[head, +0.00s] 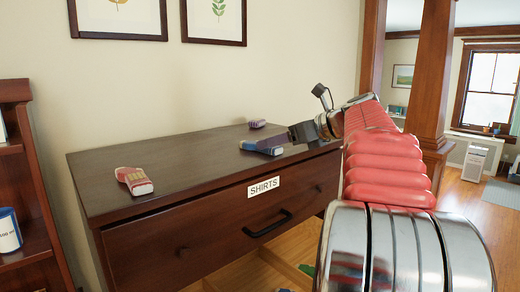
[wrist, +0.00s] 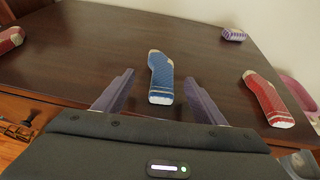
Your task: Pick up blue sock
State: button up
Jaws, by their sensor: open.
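The blue sock (wrist: 160,78) lies on the dark wooden dresser top, with its white end toward me. In the head view the blue sock (head: 262,147) is near the dresser's right side, close to my gripper (head: 290,138). In the wrist view my gripper (wrist: 158,98) is open, with one purple finger on each side of the sock's near end. The fingers appear apart from the sock and nothing is between them but the sock's near part. I cannot tell the fingertips' exact height above the dresser top.
The dresser (head: 190,160) has a drawer labelled SHIRTS. A red sock (head: 134,180) lies at its left, and another red sock (wrist: 267,97) lies right of the blue one in the wrist view. A purple sock (head: 257,124) lies at the back. A shelf (head: 30,215) stands left.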

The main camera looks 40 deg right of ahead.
jog(key=shift+w, duration=0.1)
jog(key=shift+x, duration=2.5)
jog(key=shift+c, duration=0.5)
jog(key=c, duration=1)
notch_tip(320, 180, up, 10)
jog(key=shift+a, duration=0.1)
